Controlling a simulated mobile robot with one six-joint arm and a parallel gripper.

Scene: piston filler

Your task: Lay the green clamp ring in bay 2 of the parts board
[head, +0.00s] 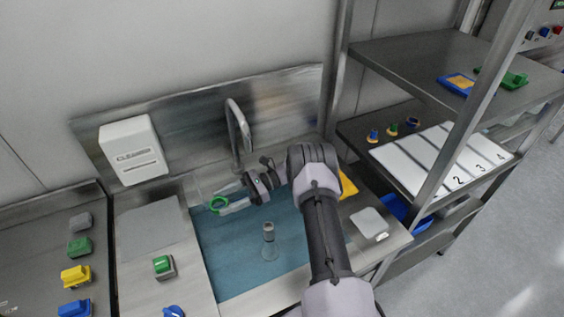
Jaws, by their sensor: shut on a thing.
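The parts board (421,167) is a white panel with dividing lines, on the middle shelf of the rack at the right. The numbers 2, 3 and 4 show along its front edge. Bay 2 (442,174) looks empty. A rack post crosses in front of the board, and its left front part is partly cut off from view.
The steel rack post (468,104) and upper shelf (420,52) stand around the board. The tap (238,130) rises behind my gripper. A grey-topped fitting (269,236) stands in the sink (222,268). Several coloured parts lie on the left counter.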

